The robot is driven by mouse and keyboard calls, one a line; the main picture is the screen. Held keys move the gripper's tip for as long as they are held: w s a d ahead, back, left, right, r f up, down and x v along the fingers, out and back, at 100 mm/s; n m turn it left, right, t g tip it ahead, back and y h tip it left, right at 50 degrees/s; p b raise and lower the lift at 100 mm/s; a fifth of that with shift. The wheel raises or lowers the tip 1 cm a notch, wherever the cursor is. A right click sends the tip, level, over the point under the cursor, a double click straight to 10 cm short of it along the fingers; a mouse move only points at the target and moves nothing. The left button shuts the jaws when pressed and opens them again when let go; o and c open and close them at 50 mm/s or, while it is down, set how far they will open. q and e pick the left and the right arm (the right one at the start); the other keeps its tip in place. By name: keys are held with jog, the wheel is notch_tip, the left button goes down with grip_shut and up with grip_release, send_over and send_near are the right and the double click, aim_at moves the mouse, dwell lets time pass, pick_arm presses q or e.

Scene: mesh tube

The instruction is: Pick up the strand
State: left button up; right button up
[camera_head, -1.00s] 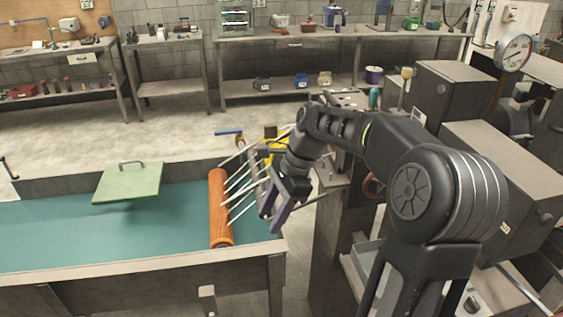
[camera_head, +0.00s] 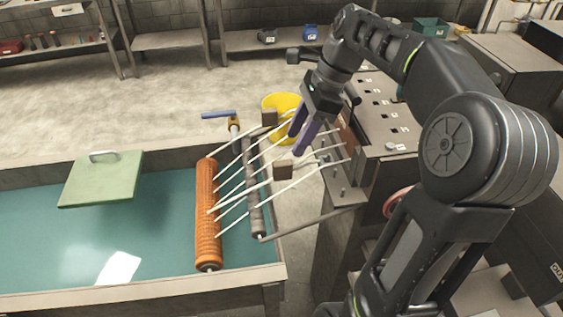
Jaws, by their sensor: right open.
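Several white strands (camera_head: 268,188) run side by side from the orange mesh tube (camera_head: 208,222) at the tank's right end, over a dark roller (camera_head: 252,190), toward a brown plate on a grey machine. My right gripper (camera_head: 299,142) is open, with its purple fingers pointing down above the strands. I cannot tell whether a strand lies between the fingers, but none looks gripped. My left gripper is out of view.
The tank (camera_head: 150,240) holds teal liquid, with a green lid (camera_head: 102,180) at its far left side. A yellow bucket (camera_head: 280,108) stands on the floor behind the strands. The grey machine (camera_head: 385,125) stands close to the right of my gripper. Shelves line the back wall.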

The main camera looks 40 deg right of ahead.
aim_at(282, 163)
jog(key=shift+s+a, duration=0.1)
jog(key=shift+f+b, duration=0.5)
jog(key=shift+b, duration=0.05)
jog(key=shift+b+x, duration=1.15)
jog(key=shift+b, duration=0.05)
jog(key=shift+x, duration=1.8)
jog(key=shift+a+r, duration=0.1)
jog(key=shift+a, duration=0.05)
jog(key=shift+w+a+f+p, duration=0.2)
jog(key=shift+w+f+p, duration=0.1)
jog(key=shift+p, duration=0.05)
jog(key=p+x, duration=0.1)
jog(key=x, duration=0.3)
jog(key=shift+w+a+f, duration=0.15)
jog(key=shift+w, duration=0.05)
